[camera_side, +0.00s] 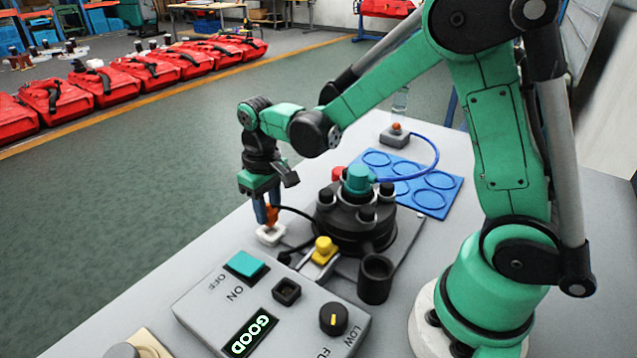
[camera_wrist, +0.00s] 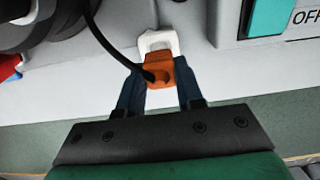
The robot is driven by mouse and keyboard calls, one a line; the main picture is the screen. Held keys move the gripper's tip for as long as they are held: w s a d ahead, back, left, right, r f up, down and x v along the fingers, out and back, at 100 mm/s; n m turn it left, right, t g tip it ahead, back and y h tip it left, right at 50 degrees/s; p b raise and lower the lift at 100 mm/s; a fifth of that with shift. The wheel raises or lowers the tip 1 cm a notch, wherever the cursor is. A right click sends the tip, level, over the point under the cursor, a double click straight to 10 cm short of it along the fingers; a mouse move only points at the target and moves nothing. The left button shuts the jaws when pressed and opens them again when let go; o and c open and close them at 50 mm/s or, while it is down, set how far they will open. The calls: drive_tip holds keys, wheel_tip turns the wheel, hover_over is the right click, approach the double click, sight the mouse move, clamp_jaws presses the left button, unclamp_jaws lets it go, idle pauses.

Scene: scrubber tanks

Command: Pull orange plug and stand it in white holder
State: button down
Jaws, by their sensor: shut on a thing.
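The orange plug (camera_side: 272,215) is between the fingers of my gripper (camera_side: 267,213), with a black cable running from it to the black tank unit. In the wrist view, the fingers of my gripper (camera_wrist: 161,88) are shut on the orange plug (camera_wrist: 160,69), one on each side. The white holder (camera_side: 271,234) lies on the table directly below the plug. In the wrist view, the white holder (camera_wrist: 158,41) shows just beyond the plug. The plug is at or just above the holder; I cannot tell whether it is seated in it.
The black tank unit (camera_side: 355,220) with a teal cap stands right of the holder. A yellow plug (camera_side: 324,247) and a grey control box (camera_side: 270,310) reading GOOD are in front. A blue mat (camera_side: 428,192) with circles lies behind. The table edge is close on the left.

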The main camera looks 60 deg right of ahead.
drive_tip(key=shift+f, duration=0.3)
idle(0.6)
drive_tip(key=shift+f, duration=1.05)
unclamp_jaws()
drive_tip(key=shift+r, duration=0.1)
wheel_tip(320, 180, up, 8)
drive_tip(key=shift+r, duration=0.2)
idle(0.6)
